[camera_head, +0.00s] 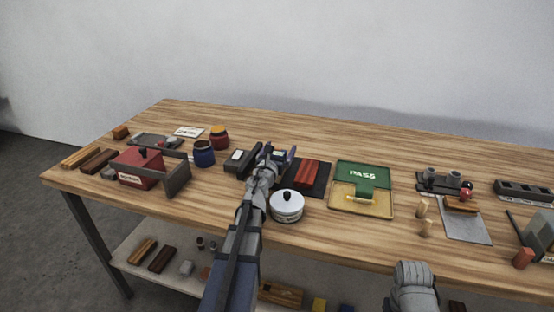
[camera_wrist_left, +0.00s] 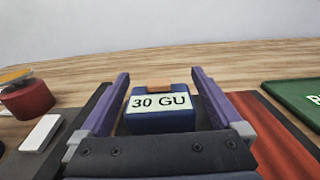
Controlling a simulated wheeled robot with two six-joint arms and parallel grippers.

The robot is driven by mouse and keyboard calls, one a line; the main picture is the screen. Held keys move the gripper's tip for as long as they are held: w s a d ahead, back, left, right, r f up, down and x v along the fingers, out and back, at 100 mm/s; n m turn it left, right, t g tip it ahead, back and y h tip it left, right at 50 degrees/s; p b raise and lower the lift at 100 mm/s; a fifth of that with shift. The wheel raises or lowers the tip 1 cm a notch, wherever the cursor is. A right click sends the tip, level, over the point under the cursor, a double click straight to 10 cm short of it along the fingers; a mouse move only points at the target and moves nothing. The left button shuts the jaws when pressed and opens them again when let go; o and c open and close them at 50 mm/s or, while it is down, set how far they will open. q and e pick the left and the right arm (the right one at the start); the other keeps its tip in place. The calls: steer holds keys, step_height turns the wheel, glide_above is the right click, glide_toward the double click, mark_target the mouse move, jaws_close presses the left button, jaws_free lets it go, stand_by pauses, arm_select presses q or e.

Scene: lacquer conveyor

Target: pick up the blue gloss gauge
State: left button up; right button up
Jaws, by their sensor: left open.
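The blue gloss gauge (camera_wrist_left: 160,119) is a dark blue block with a white "30 GU" label and an orange-tan part on top. It sits between the spread purple fingers of my open left gripper (camera_wrist_left: 160,88), with a visible gap on each side. In the head view my left gripper (camera_head: 278,157) is over the back-middle of the table and mostly hides the gauge. A grey part of my right arm (camera_head: 415,284) shows at the bottom edge; its fingers cannot be made out.
A dark mat with red strips (camera_head: 308,173) lies just right of the left gripper. A white lidded pot (camera_head: 287,207) stands in front. A dark device (camera_head: 238,161) is to the left. The green PASS tray (camera_head: 362,174) is farther right. A red box (camera_head: 134,169) stands at left.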

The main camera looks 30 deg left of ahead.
arm_select(q)
jaws_close()
stand_by(0.8)
